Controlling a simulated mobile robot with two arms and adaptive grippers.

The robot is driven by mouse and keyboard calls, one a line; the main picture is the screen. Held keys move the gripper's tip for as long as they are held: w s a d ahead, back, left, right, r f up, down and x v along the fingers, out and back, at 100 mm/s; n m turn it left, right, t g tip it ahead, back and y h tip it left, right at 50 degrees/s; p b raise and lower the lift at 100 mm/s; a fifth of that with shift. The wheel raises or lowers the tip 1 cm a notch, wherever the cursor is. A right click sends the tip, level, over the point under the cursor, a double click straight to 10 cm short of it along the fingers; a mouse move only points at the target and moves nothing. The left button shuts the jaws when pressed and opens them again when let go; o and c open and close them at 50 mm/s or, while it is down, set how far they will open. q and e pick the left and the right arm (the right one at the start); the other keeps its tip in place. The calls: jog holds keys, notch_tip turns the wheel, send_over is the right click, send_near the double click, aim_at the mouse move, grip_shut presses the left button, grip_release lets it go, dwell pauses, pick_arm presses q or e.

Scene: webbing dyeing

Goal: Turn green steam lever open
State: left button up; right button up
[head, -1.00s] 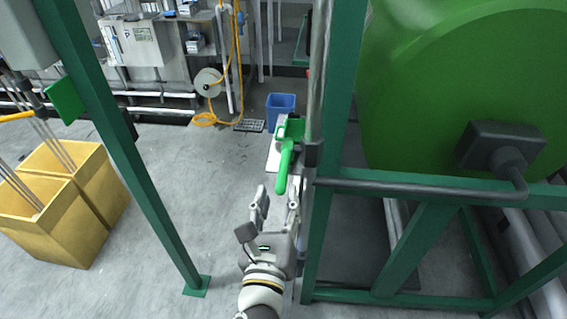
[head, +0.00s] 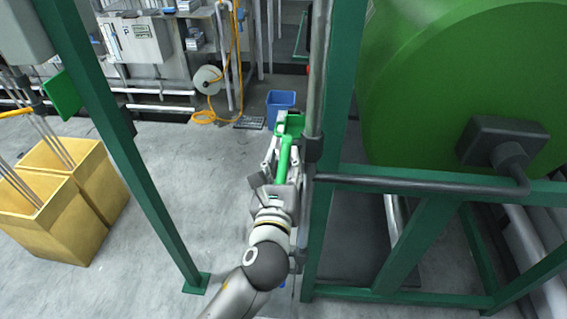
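The green steam lever (head: 285,153) hangs down from a green valve body (head: 290,124) on the vertical pipe beside the dark green frame. My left gripper (head: 284,150) is at the lever, with one finger on each side of it. The fingers look spread, and I cannot tell whether either touches the lever. The lever's lower end is partly hidden by the gripper. My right gripper is not in view.
The dark green frame (head: 333,120) and a large green drum (head: 450,80) stand close on the right. A green post (head: 137,165) and yellow bins (head: 62,200) stand left. A blue bin (head: 280,104) is behind the valve. The floor between post and valve is clear.

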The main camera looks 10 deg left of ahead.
aim_at(284, 156)
pick_arm(q)
grip_shut()
jog(key=shift+w+r+g+p, duration=0.15)
jog(key=shift+r+g+p, duration=0.35)
jog(key=shift+r+g, duration=0.65)
jog(key=shift+w+r+g, duration=0.1)
jog(key=shift+r+g, duration=0.1)
jog(key=shift+g, duration=0.45)
jog(key=shift+w+r+g, duration=0.1)
jog(key=shift+r+g, duration=0.1)
jog(key=shift+g, duration=0.4)
jog(key=shift+w+r+g, duration=0.25)
jog(key=shift+r+g, duration=0.2)
jog(key=shift+g, duration=0.55)
